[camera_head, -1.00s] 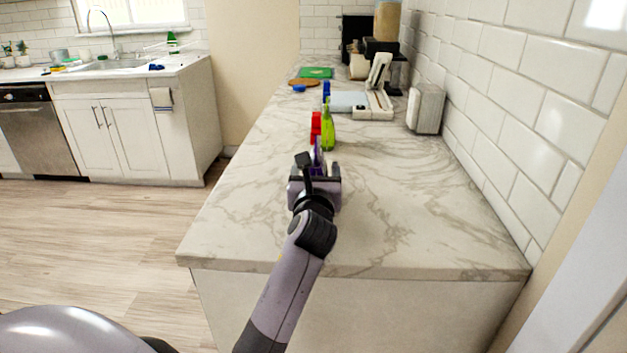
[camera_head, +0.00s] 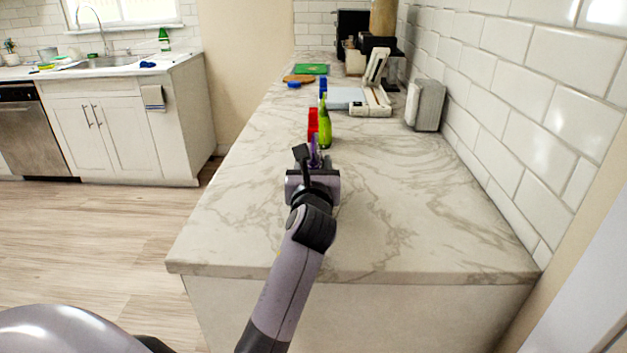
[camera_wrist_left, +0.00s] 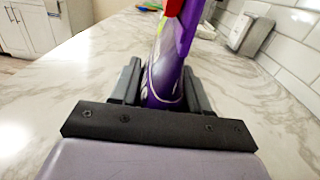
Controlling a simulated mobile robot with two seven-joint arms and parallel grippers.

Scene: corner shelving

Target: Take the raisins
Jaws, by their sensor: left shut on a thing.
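In the head view only a small purple part (camera_head: 315,153) shows beyond the gripper. No label is readable, so I cannot tell for sure that it is the raisins. My right gripper is not in view.
A red item (camera_head: 313,122) and a green bottle (camera_head: 325,128) stand just beyond the gripper. A blue item (camera_head: 323,86), a white device (camera_head: 374,98) and a grey box (camera_head: 425,105) are farther back. The marble counter (camera_head: 400,220) is clear at the front and right.

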